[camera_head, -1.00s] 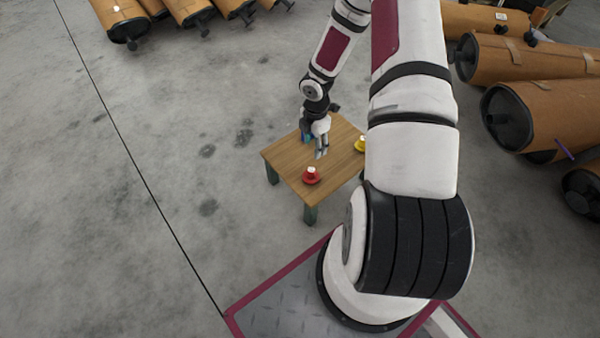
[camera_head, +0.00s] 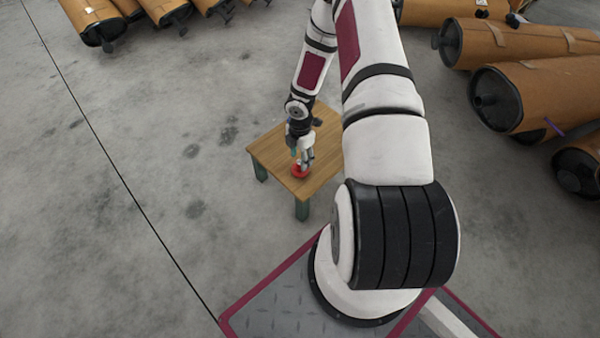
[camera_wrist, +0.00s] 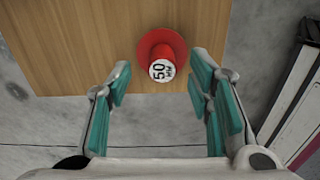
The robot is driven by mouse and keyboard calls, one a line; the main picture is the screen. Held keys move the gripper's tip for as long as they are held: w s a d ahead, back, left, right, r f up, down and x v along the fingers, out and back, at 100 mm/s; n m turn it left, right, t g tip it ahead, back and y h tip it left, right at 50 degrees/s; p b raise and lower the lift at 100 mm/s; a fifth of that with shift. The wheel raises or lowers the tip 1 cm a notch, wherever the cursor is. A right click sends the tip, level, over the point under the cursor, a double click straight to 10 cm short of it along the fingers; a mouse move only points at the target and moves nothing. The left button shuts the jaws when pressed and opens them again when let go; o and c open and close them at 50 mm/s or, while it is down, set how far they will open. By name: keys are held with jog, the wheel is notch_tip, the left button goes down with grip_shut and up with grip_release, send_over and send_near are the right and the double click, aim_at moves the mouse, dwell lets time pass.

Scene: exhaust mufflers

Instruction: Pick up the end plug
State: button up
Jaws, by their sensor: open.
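A red end plug (camera_head: 299,172) with a round flange and a white cap stands on the wooden table, near its front edge. In the wrist view the red end plug (camera_wrist: 168,43) shows its white end marked "50 MM" facing the camera. My gripper (camera_head: 305,160) is low over the plug and partly covers it in the head view. In the wrist view my gripper (camera_wrist: 161,68) is open, its teal-padded fingers apart on the left and right of the plug. Nothing is held. I cannot tell whether the fingertips touch the table.
The small wooden table (camera_head: 265,148) has green legs. A dark object (camera_head: 317,121) sits at its back corner. My arm hides the table's right side. Brown mufflers (camera_head: 540,93) lie at the right, and more mufflers (camera_head: 92,22) at the back left. Open concrete floor lies left.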

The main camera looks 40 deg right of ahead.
aim_at(300, 161)
notch_tip(300, 161, down, 4)
jog(key=shift+s+r+b, duration=0.1)
jog(key=shift+r+b, duration=0.1)
jog(key=shift+b, duration=0.65)
jog(key=shift+c, duration=0.2)
grip_shut()
jog(key=shift+r, duration=0.15)
